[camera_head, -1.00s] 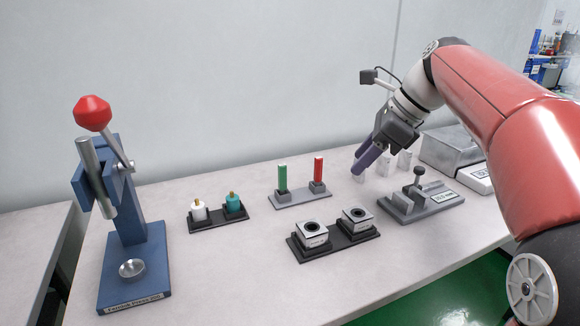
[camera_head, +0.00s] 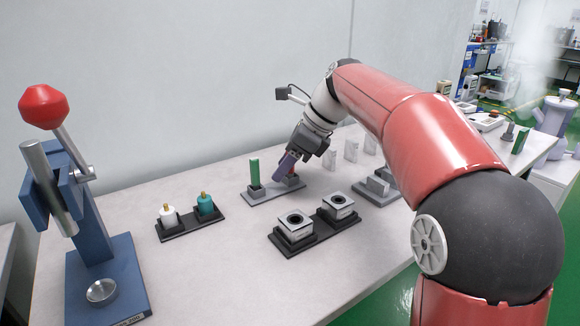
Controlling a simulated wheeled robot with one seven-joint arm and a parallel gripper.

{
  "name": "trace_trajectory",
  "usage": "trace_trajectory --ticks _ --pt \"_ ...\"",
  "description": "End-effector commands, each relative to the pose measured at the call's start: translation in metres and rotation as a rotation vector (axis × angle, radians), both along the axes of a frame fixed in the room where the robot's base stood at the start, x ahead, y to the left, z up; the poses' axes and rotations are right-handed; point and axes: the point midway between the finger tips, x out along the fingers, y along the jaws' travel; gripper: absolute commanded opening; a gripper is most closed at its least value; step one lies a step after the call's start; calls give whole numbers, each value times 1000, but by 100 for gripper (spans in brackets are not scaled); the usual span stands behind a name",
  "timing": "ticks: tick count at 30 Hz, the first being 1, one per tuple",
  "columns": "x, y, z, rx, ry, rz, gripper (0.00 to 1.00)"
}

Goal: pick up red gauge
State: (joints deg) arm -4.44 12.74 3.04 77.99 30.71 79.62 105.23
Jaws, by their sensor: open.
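The red gauge (camera_head: 292,175) stands in the right holder of a small grey stand (camera_head: 272,196), almost wholly hidden behind my gripper's fingers; only a little red shows. The green gauge (camera_head: 254,172) stands upright in the left holder of the same stand. My gripper (camera_head: 284,168) is open and tilted down to the left, with its purple-grey fingers right at the red gauge. I cannot tell whether the fingers are around the gauge or in front of it.
A black stand with white and teal pieces (camera_head: 205,206) is to the left. A black tray with two square blocks (camera_head: 297,226) lies in front. A blue press (camera_head: 100,240) stands at far left. A grey fixture (camera_head: 377,187) is to the right.

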Motion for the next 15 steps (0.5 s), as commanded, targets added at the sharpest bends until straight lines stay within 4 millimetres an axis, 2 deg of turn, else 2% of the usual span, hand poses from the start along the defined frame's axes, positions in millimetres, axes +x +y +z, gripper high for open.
trace_trajectory --ticks 4,5,13,15 --pt "0 0 0 0 0 0 42" --pt "0 0 0 0 0 0 39" --pt "0 0 1 0 -1 -1 4" --pt "0 0 1 0 -1 -1 0"
